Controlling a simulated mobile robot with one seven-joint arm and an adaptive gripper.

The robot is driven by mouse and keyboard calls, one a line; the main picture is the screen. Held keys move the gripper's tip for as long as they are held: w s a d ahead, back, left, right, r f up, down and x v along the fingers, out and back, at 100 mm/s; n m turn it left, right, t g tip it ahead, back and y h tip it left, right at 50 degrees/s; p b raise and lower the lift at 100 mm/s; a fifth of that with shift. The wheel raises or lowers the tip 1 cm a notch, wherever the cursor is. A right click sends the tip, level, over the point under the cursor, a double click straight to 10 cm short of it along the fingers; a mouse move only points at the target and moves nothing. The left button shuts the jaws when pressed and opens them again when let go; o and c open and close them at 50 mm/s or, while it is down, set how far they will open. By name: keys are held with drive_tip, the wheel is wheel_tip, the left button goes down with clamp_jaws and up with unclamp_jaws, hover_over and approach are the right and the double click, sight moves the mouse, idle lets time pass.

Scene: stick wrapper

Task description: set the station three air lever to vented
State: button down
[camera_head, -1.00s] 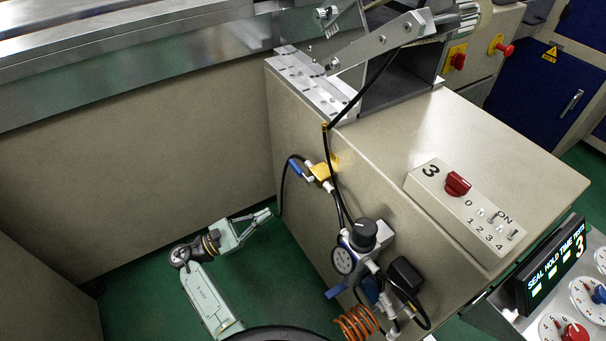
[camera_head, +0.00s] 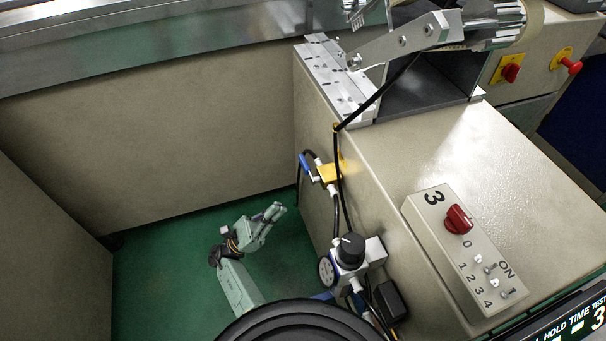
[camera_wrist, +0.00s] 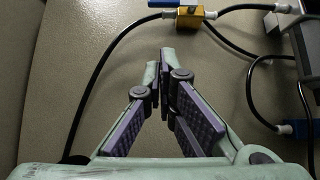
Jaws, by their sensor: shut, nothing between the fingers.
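The station three machine (camera_head: 450,140) is a beige cabinet with a "3" on its switch box. On its left side is a yellow valve (camera_head: 329,173) with a short blue lever (camera_head: 304,163), in a black air hose. In the wrist view the valve (camera_wrist: 190,17) is at the top, its blue lever (camera_wrist: 165,3) pointing left and cut off by the frame edge. My gripper (camera_head: 279,208) is shut and empty, below and left of the valve. In the wrist view its fingertips (camera_wrist: 160,58) point toward the valve, apart from it.
Below the valve are a regulator with black knob and gauge (camera_head: 349,250) and hoses. In the wrist view hoses loop left and right of my fingers. A beige panel (camera_head: 150,150) closes the back. The green floor (camera_head: 165,270) is open left of my gripper.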

sight(304, 164)
drive_tip(key=a+r+p+x, duration=0.2)
drive_tip(key=p+x, duration=0.5)
drive_tip(key=x, duration=0.5)
drive_tip(key=shift+s+d+r+p, duration=0.25)
drive_tip(key=shift+d+r+p, duration=0.05)
drive_tip(key=shift+r+p, duration=0.1)
drive_tip(key=shift+d, duration=0.15)
